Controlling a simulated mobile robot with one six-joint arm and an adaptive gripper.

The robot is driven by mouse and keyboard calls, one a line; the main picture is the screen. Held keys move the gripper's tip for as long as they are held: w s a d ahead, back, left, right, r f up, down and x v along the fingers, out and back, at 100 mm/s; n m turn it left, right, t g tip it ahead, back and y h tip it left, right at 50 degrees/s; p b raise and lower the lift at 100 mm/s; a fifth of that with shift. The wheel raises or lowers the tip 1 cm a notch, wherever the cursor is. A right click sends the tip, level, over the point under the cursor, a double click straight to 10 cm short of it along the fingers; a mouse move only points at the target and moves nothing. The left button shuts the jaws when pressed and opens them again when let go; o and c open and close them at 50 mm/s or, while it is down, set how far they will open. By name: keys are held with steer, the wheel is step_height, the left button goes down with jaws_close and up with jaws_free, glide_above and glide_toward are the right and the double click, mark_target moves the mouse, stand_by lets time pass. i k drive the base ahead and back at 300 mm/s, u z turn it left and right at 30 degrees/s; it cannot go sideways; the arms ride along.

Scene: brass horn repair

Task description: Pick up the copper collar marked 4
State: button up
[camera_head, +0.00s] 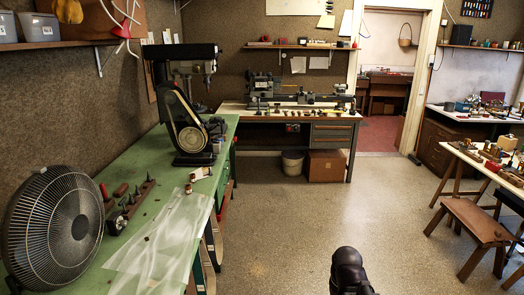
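I cannot make out a copper collar marked 4; no number is legible at this distance. A small brownish item (147,238) lies on the green bench (160,192), near a clear plastic sheet (165,235). It is too small to identify. A dark rounded part, which looks like a piece of my arm, rises at the bottom edge right of centre. My gripper's fingers do not show.
A fan (55,228), a belt-driven machine (187,125) and small tools stand on the left bench. A lathe (300,95) sits on the back bench. A wooden stool (478,225) and cluttered tables are at the right. The middle floor (290,220) is clear.

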mark_target(192, 177)
steer(key=u, duration=0.05)
steer(key=i, duration=6.05)
